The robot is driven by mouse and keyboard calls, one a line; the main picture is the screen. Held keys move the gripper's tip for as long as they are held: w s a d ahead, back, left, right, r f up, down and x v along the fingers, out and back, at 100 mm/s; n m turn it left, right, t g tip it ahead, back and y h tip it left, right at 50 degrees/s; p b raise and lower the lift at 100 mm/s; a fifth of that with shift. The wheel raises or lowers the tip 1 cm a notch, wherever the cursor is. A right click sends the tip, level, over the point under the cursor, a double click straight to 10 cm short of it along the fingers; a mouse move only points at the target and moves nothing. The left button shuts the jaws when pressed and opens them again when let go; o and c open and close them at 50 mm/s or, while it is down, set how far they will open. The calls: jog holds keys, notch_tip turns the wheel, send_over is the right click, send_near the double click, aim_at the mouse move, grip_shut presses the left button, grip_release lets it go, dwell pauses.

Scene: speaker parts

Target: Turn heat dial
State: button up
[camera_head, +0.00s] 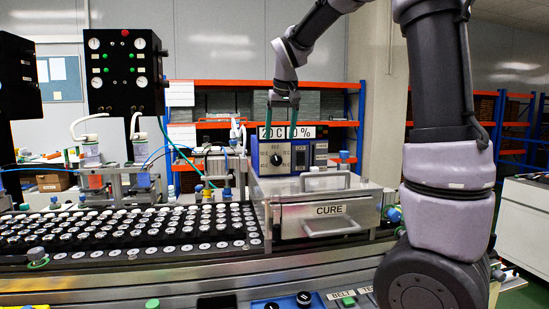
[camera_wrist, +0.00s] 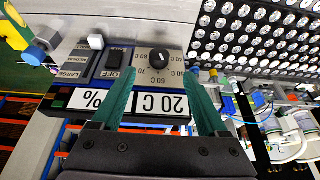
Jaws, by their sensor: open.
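The heat dial is a black knob with a white mark on a grey plate, on the front of the blue control box (camera_head: 318,155). It shows in the head view (camera_head: 276,159) and in the wrist view (camera_wrist: 160,61), ringed by temperature labels. My gripper (camera_head: 281,134) is open and empty, with green fingers pointing down in front of the box's display sign (camera_head: 303,132), which reads 20 C and 0 %. In the wrist view my gripper (camera_wrist: 158,73) has its fingertips either side of the dial. I cannot tell whether they touch it.
A black switch marked OFF (camera_wrist: 119,57) sits beside the dial. The box stands on a metal CURE oven (camera_head: 325,212) with handles. A tray of several speaker parts (camera_head: 130,232) lies to the left. Tubes and fixtures (camera_head: 215,165) stand close left of the box.

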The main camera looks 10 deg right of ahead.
aim_at(277, 159)
jog(key=x, duration=0.9)
jog(key=shift+d+f, duration=0.1)
jog(key=shift+f, duration=0.05)
grip_shut()
